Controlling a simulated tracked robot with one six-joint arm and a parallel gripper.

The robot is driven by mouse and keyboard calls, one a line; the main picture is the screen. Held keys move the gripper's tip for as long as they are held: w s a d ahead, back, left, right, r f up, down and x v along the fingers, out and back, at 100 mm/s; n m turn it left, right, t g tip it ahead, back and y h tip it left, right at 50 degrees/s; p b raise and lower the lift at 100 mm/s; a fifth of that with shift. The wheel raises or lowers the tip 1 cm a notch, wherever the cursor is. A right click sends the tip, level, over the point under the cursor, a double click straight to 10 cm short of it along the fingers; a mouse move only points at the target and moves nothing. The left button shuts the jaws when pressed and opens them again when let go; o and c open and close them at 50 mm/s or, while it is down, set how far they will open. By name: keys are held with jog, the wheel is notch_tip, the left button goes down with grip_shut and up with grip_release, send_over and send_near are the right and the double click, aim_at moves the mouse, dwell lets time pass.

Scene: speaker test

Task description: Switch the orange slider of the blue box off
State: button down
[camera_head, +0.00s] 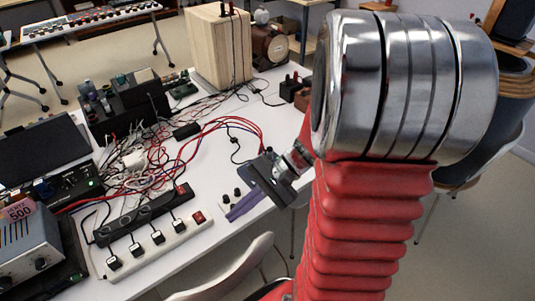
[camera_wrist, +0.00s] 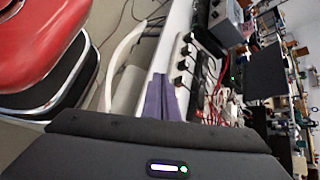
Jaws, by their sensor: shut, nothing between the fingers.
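My gripper (camera_head: 232,215) is dark grey with purple fingers. In the camera_head view it hangs at the right edge of the white table, its fingers pointing down and left. In the camera_wrist view the purple fingers (camera_wrist: 161,80) lie together, shut and empty, over the table edge. A small pale bluish box with dark knobs (camera_head: 225,199) sits right beside the fingers and is partly covered by them. I cannot tell for sure that it is the blue box. No orange slider can be made out in either view; the gripper may hide it.
A white power strip (camera_head: 168,245) with black plugs and a red switch lies left of my gripper. Tangled red and white cables (camera_head: 150,160) cover the table's middle. A grey-blue instrument (camera_head: 28,248) stands at the left, a wooden speaker (camera_head: 217,50) at the back.

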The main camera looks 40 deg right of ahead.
jog(key=w+d+f+m+t, duration=0.2)
jog(key=d+f+m+t, duration=0.1)
jog(key=d+m+t, duration=0.3)
jog(key=w+d+f+m+t, duration=0.1)
jog(key=d+f+m+t, duration=0.4)
jog(key=d, duration=0.4)
jog(key=s+d+f+m+t+h, duration=0.2)
jog(key=d+f+m+h, duration=0.1)
jog(key=d+m+h, duration=0.1)
jog(key=s+d+f+m+t+h, duration=0.2)
jog(key=s+d+f+m+h, duration=0.1)
jog(key=d+m, duration=0.4)
jog(key=shift+d+f+h, duration=0.65)
jog(key=shift+d+h, duration=0.3)
jog(key=shift+h, duration=0.25)
jog(key=shift+w+a, duration=0.15)
jog(key=shift+w, duration=3.35)
jog(key=shift+w+a, duration=0.1)
jog(key=shift+w, duration=3.35)
jog(key=shift+d, duration=0.15)
